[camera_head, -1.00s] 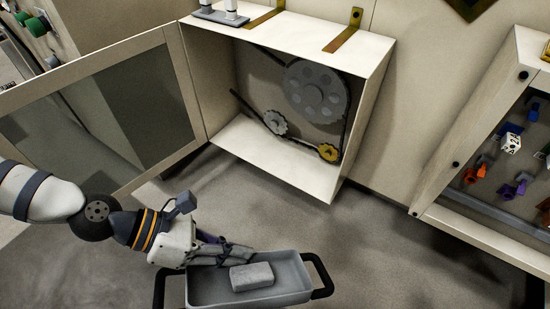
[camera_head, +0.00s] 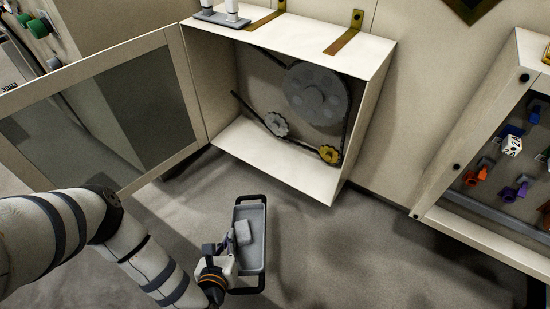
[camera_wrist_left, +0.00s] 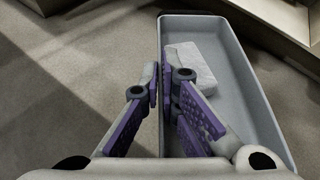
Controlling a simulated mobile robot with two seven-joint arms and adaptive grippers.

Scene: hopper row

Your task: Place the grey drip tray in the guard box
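The grey drip tray (camera_head: 256,262) has black end handles and is held above the floor, its long side pointing towards the guard box. A pale grey block (camera_head: 243,232) lies in it; the block also shows in the wrist view (camera_wrist_left: 190,64). My left gripper (camera_head: 231,240) is at the tray's left long wall. In the wrist view its purple-padded fingers (camera_wrist_left: 166,82) are closed on either side of that wall (camera_wrist_left: 161,50). The guard box (camera_head: 280,163) is on the wall beyond the tray, open at the front, its floor bare. My right gripper is out of view.
The box's framed door (camera_head: 188,90) is swung open to the left. Inside, a large grey pulley (camera_head: 317,90), a small grey gear (camera_head: 276,124) and a yellow gear (camera_head: 329,153) sit on the back wall with a dark belt. A glass-fronted cabinet (camera_head: 447,165) stands at the right.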

